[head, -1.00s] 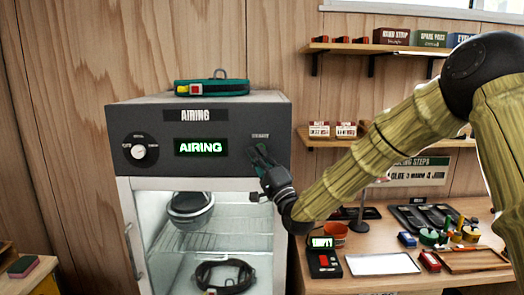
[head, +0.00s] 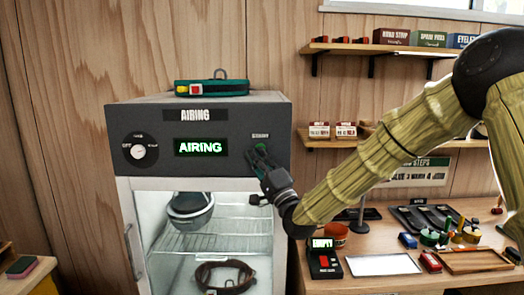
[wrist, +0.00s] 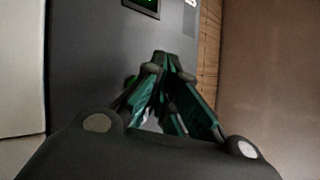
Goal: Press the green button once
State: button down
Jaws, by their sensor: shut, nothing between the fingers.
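The grey cabinet (head: 222,158) has a dark front panel with a lit display (head: 200,147) reading AIRING in green. My gripper (head: 257,152) is shut and empty at the right part of this panel, below a small white label. In the head view the gripper hides the button.
A dial (head: 138,151) is on the panel's left. A dark helmet-like item (head: 190,210) and a coiled cord (head: 225,275) are inside the cabinet. A workbench with tools and a tray (head: 382,264) is at the right.

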jog(key=s+b, duration=0.1)
jog(key=s, duration=0.4)
dwell(0.4)
dwell(0.4)
